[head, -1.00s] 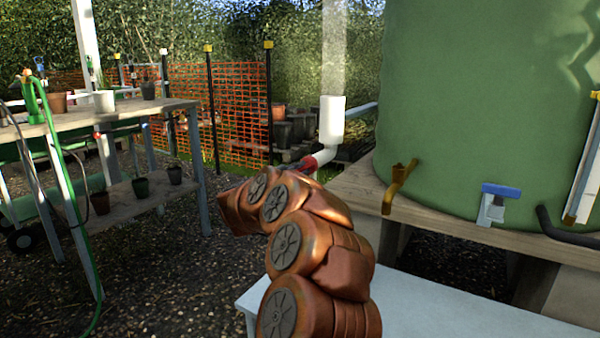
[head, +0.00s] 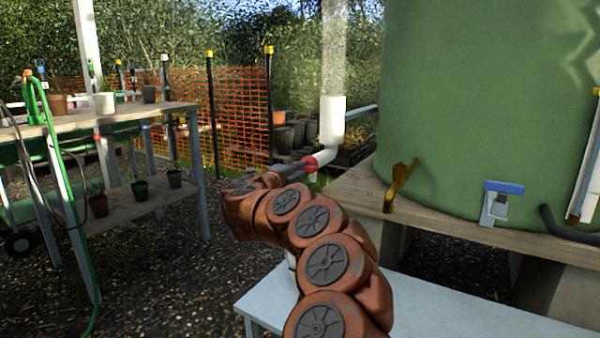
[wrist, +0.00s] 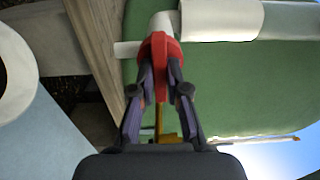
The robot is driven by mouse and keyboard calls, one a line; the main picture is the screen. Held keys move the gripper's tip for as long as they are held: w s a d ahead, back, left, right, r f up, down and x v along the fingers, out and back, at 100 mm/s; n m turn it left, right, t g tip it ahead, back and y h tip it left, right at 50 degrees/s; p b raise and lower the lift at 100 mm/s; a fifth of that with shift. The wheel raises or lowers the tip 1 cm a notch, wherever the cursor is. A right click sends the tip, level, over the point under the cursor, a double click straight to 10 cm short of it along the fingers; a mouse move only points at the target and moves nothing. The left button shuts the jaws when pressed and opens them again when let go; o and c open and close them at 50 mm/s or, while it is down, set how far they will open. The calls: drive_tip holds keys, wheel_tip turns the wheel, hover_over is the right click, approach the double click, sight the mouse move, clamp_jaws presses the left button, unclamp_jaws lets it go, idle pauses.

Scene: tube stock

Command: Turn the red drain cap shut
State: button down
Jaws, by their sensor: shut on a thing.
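The red drain cap (wrist: 159,52) sits on the end of a white pipe elbow (wrist: 163,22). In the wrist view my gripper (wrist: 160,72) has its two fingers on either side of the cap, shut on its near part. In the head view the red cap (head: 309,165) shows at the lower end of the white pipe (head: 332,120), with my gripper (head: 290,170) reaching it from the left, partly behind my orange arm. I cannot tell how far the cap is turned.
A pale blue bench (head: 450,310) lies below. A potting table (head: 75,122) with pots and a green hose stands at the left.

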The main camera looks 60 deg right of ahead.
idle(0.4)
drive_tip(key=c, duration=1.2)
unclamp_jaws()
drive_tip(key=shift+o, duration=0.2)
drive_tip(key=a, duration=1.2)
drive_tip(key=shift+s, duration=0.3)
